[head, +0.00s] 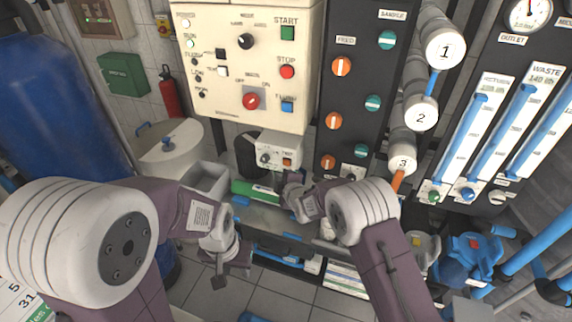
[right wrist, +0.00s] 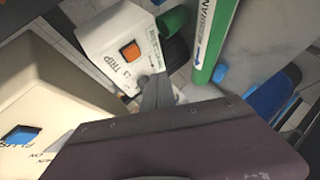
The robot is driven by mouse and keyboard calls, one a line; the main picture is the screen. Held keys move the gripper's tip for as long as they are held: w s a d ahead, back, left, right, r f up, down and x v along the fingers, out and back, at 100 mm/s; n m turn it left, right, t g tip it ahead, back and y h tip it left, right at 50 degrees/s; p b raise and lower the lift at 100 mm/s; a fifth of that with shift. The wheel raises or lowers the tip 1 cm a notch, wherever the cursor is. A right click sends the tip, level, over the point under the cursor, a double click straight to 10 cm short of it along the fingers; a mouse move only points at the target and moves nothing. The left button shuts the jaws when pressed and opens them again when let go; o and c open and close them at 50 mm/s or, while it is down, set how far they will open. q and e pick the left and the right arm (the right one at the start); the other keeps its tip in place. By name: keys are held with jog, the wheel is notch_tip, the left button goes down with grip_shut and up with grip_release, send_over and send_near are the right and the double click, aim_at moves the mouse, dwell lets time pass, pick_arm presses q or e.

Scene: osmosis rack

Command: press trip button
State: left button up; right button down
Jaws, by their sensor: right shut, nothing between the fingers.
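The trip button is an orange square (head: 287,162) on a small white box (head: 279,147) mounted below the cream control panel. In the right wrist view the orange button (right wrist: 130,50) is at upper centre, with the word TRIP beside it. My right gripper (right wrist: 157,92) is shut and empty. Its tips are below and to the right of the button, apart from it. In the head view the right gripper (head: 293,188) is just below the box, partly hidden by its own wrist. My left gripper (head: 222,278) hangs low over the floor, far from the button; its jaw state is unclear.
The cream panel (head: 240,100) above carries START, STOP and FLUSH buttons. A dark valve board (head: 352,80) is at right. A white tank (head: 172,155) stands left.

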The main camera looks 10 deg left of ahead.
aim_at(287, 162)
jog(key=shift+w+d+b, duration=0.2)
jog(key=shift+w+b, duration=0.05)
jog(key=shift+w, duration=0.7)
jog(key=shift+w+d+b, duration=0.2)
jog(key=shift+w, duration=0.75)
dwell(0.5)
jog(key=shift+w+d, duration=0.1)
jog(key=shift+w, duration=0.3)
